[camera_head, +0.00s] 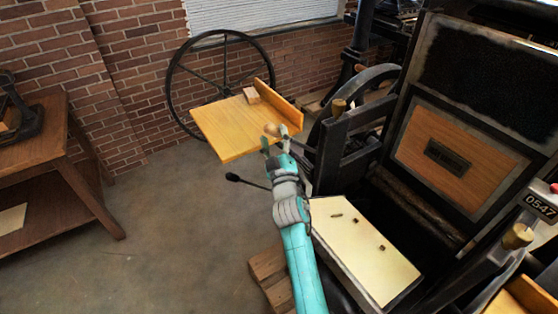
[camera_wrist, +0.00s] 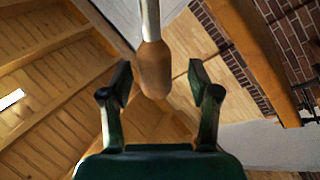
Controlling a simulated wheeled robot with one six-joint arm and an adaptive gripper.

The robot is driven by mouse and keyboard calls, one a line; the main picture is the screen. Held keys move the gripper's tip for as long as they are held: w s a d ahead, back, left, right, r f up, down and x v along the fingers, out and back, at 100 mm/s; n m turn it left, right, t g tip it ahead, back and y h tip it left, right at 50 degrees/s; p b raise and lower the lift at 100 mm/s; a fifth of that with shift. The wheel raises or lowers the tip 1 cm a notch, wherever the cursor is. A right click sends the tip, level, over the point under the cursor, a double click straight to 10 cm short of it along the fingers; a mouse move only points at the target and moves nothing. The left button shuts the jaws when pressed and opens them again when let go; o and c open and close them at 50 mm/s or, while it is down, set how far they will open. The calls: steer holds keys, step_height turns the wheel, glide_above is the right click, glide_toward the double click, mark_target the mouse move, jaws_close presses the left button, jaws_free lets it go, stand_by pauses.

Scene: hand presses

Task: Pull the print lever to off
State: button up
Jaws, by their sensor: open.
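A lever with a rounded wooden handle (camera_head: 271,129), which I take for the print lever, shows at the tips of my gripper (camera_head: 275,141). In the wrist view the wooden handle (camera_wrist: 154,70) hangs on a metal rod between the two fingers of my gripper (camera_wrist: 159,82). The fingers are spread, with a gap on each side of the handle; I see no grip on it. Most of the lever's rod is hidden in the head view. The black press (camera_head: 345,150) stands to the right of my gripper.
A black-knobbed lever (camera_head: 233,177) sticks out left of my arm. A yellow wooden board (camera_head: 225,130) lies just behind my gripper, with a large spoked wheel (camera_head: 172,75) beyond. A cream plate (camera_head: 355,235) is at right, and a wooden table (camera_head: 60,140) at left. Floor between is clear.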

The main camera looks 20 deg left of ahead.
steer(key=v, duration=1)
stand_by(0.4)
